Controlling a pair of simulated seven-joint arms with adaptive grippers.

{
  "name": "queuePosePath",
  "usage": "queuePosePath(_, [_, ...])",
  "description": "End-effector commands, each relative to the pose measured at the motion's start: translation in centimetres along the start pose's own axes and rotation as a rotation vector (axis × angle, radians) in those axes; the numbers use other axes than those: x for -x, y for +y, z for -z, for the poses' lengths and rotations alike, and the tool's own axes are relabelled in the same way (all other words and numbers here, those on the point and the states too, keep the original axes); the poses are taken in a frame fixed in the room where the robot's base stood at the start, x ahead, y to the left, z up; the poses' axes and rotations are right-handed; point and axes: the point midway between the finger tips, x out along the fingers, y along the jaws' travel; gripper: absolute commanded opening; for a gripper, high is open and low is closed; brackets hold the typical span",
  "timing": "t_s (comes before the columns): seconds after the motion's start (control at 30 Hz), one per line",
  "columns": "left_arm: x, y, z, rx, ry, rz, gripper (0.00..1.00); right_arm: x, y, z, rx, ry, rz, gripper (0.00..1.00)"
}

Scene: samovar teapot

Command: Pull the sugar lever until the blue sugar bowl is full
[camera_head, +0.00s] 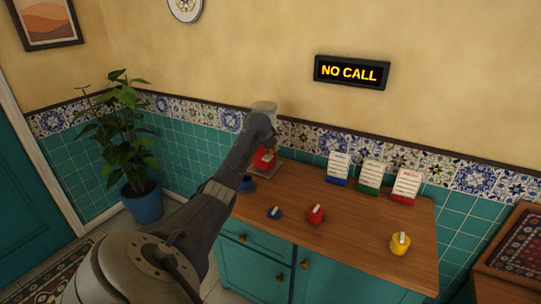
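A dispenser with a clear top (264,106) and a red body (262,160) stands at the back left of the wooden counter; its lever cannot be made out. A small blue bowl (247,185) is partly hidden behind my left arm, below the dispenser; its contents cannot be seen. A blue lid (275,212) with a pale knob lies apart on the counter. My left gripper (272,148) is at the dispenser, in front of its upper part. Its fingers are too small and dark to tell open from shut. My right gripper is not in view.
A red pot (316,214) and a yellow pot (400,244) stand on the counter (355,230). Blue, green and red card stands (369,176) line the back. A wall sign (351,72) reads "NO CALL". The counter between the pots is clear.

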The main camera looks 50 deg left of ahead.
Motion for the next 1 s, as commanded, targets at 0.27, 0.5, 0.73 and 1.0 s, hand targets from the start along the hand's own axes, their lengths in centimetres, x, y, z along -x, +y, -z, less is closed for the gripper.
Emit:
queuePosePath(0.27, [-0.21, 0.17, -0.16, 0.0, -0.001, -0.001, 0.0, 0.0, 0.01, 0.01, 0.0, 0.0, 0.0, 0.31])
queuePosePath(0.5, [-0.39, 0.3, -0.3, -0.001, -0.001, -0.001, 0.0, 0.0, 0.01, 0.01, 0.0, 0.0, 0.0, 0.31])
queuePosePath(0.73, [-0.57, 0.43, -0.42, 0.0, -0.001, -0.001, 0.0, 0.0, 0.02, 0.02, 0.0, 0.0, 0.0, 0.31])
queuePosePath(1.0, [-0.76, 0.57, -0.55, 0.0, -0.001, -0.001, 0.0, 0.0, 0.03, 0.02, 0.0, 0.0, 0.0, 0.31])
